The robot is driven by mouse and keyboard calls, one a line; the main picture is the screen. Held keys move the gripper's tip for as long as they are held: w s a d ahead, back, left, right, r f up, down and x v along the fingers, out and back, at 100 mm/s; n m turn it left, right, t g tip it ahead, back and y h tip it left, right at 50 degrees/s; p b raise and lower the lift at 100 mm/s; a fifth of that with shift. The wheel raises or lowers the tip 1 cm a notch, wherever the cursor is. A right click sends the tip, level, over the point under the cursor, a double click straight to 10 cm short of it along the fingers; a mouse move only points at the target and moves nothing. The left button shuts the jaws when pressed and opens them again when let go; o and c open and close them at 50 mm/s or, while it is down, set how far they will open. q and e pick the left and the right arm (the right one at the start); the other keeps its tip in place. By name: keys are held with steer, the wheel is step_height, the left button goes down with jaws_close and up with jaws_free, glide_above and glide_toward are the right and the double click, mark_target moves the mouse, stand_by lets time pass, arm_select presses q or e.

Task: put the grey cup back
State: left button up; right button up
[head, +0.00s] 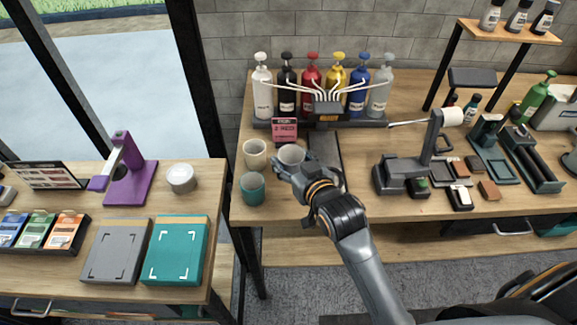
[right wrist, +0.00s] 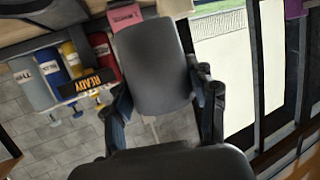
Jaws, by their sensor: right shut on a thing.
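The grey cup (head: 291,155) is in my right gripper (head: 291,167), near the left end of the right-hand table. It looks upright in the head view; whether it touches the tabletop I cannot tell. In the right wrist view the cup (right wrist: 152,65) fills the space between the two fingers of the gripper (right wrist: 160,100). A cream cup (head: 254,153) stands just left of it, and a teal cup (head: 252,190) stands nearer the front edge. My left gripper is not in view.
A row of coloured pump bottles (head: 311,88) with a dispenser (head: 329,111) stands behind, with a pink sign (head: 285,130) in front. A dark grey stand (head: 404,175) is to the right. A gap separates this table from the left table (head: 205,195).

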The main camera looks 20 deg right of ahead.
mark_target(289, 159)
steer(key=w+f, duration=0.1)
steer(key=f, duration=0.1)
steer(key=w+f, duration=0.1)
steer(key=w, duration=0.1)
steer(key=w+d+f, duration=0.1)
steer(key=w+f, duration=0.1)
steer(key=shift+f, duration=0.3)
steer(key=f, duration=0.3)
steer(key=shift+w+p, duration=0.35)
steer(key=shift+p, duration=0.05)
steer(key=shift+f, duration=0.35)
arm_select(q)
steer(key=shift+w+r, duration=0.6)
arm_select(e)
steer(key=shift+f, duration=0.15)
steer(key=o, duration=1.2)
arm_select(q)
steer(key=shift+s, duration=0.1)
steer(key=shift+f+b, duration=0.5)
arm_select(e)
steer(key=v, duration=1.2)
